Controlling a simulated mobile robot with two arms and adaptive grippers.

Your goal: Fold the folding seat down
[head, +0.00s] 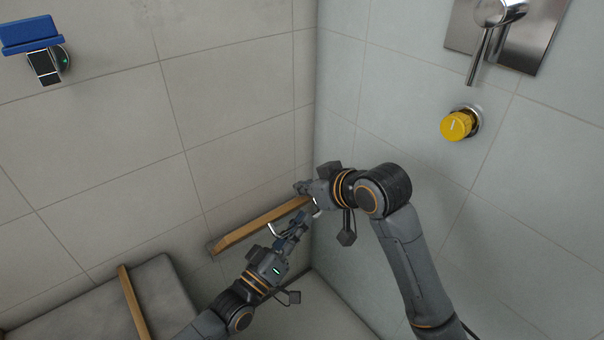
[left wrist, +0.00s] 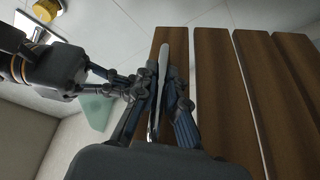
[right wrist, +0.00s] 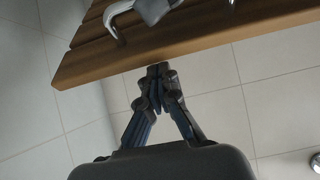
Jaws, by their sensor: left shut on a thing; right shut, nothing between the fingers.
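The folding seat (head: 245,231) shows in the head view as a narrow wooden edge against the left tiled wall, near the corner. Its brown slats (left wrist: 215,95) fill the right of the left wrist view. A curved metal handle (head: 274,230) stands out from the seat. My left gripper (head: 299,222) is shut on this handle (left wrist: 153,105), its fingers partly hiding it. My right gripper (head: 299,187) is shut and empty by the seat's right end. In the right wrist view, its closed fingertips (right wrist: 157,72) are just below the wooden edge (right wrist: 215,45); contact is unclear.
A grey block (head: 165,292) with a wooden strip (head: 133,303) lies at lower left. On the right wall are a yellow knob (head: 457,126) and a metal lever mixer (head: 481,50). A blue item (head: 30,32) sits on a black wall fitting at upper left.

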